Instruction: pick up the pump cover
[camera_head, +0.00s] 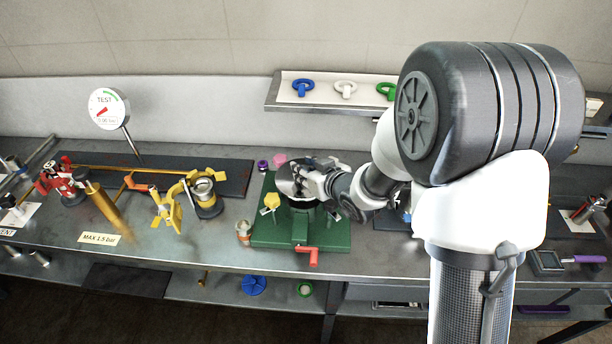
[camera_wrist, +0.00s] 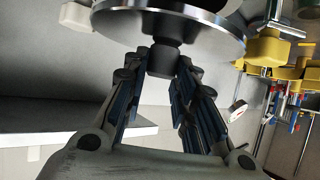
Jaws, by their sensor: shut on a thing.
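The pump cover shows as a round silver disc (camera_head: 287,180) above the green baseplate (camera_head: 275,232) in the head view. In the wrist view, its shiny rim (camera_wrist: 190,35) fills the top, with a dark knob (camera_wrist: 162,62) standing out from its face. My gripper (camera_head: 312,182) is at the cover from the right. In the wrist view, my gripper's fingers (camera_wrist: 164,70) close on the knob from both sides. The cover stands steeply tilted, with its face toward my gripper. The gripper partly hides it, and I cannot tell whether it touches the pump behind.
A red crank handle (camera_head: 308,252) sticks out at the baseplate's front. A yellow knob (camera_head: 271,201) and a small copper-coloured cup (camera_head: 243,230) are close on the left. A shelf (camera_head: 330,107) with coloured rings is behind. Yellow clamp parts (camera_head: 168,207) stand further left.

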